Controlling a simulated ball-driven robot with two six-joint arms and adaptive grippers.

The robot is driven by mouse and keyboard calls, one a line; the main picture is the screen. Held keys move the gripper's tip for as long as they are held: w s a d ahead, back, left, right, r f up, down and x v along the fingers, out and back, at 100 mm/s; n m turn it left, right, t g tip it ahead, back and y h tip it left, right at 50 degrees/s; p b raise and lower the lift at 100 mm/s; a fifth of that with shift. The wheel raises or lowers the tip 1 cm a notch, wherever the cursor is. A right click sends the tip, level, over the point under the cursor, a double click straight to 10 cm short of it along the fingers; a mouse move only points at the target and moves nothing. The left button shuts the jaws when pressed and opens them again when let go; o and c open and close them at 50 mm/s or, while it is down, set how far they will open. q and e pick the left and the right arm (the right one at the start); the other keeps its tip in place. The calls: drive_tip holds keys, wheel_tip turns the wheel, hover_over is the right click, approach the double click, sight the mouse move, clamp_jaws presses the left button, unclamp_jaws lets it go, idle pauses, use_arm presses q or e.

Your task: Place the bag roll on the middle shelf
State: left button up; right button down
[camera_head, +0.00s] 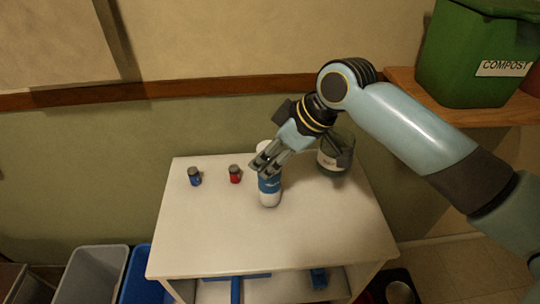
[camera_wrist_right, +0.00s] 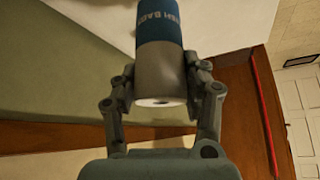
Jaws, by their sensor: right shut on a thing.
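The bag roll (camera_head: 270,198) is a pale cylinder with a blue label band. A shelf below the top (camera_head: 285,289) shows only in part at the bottom edge. My left gripper is not in view.
A blue jar (camera_head: 194,177) and a red jar (camera_head: 235,174) stand left of the roll. A dark green container (camera_head: 333,160) is behind right. Blue items (camera_head: 319,277) are under the top. A green compost bin (camera_head: 470,60) stands at right. The top's front left is clear.

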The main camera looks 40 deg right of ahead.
drive_tip(key=shift+f, duration=0.3)
drive_tip(key=shift+f, duration=0.15)
drive_tip(key=c, duration=0.7)
unclamp_jaws()
drive_tip(key=shift+o, duration=0.2)
